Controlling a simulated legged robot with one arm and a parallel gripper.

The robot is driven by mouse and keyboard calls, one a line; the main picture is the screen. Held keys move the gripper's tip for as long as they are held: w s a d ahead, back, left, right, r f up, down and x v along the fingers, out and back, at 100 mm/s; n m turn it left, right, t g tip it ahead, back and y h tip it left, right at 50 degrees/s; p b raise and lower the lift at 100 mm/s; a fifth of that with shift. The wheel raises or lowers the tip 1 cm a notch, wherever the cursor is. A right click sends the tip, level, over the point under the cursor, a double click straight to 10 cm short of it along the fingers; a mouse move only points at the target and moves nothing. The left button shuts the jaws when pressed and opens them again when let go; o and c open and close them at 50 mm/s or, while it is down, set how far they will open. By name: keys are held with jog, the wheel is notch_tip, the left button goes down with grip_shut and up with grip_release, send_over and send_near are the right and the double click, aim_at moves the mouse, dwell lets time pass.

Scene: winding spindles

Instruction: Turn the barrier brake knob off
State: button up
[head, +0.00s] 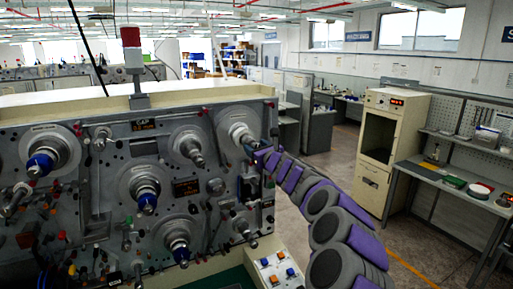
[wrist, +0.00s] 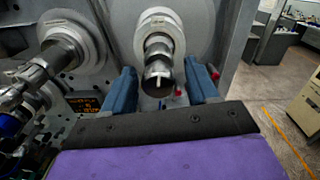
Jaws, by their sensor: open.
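The winding machine (head: 110,140) carries several spindles and small knobs on its grey face. My gripper (head: 256,153) is at the right end of this face, by the upper right spindle (head: 236,128). In the wrist view, its two blue fingers stand apart, open (wrist: 163,84). A metal spindle end (wrist: 158,72) shows between them, with no clear grip on it. Small red-tipped controls (wrist: 214,73) show beside the right finger. No label lets me tell which control is the barrier brake knob. My arm hides part of the machine's right edge.
A control box (head: 277,270) with blue and orange knobs stands low in front of the machine. A beige cabinet (head: 392,140) and a workbench (head: 455,183) stand to the right. Open floor (head: 410,240) lies between them and my arm. Another spindle (wrist: 65,55) is left of the gripper.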

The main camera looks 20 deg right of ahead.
jog(key=shift+c, duration=0.3)
jog(key=c, duration=1)
jog(key=shift+n+b, duration=0.35)
jog(key=shift+n, duration=0.15)
jog(key=o, duration=1.1)
jog(key=shift+c, duration=0.2)
jog(key=shift+s, duration=0.15)
jog(key=s+b, duration=0.3)
jog(key=s, duration=1.4)
jog(key=shift+d, duration=0.35)
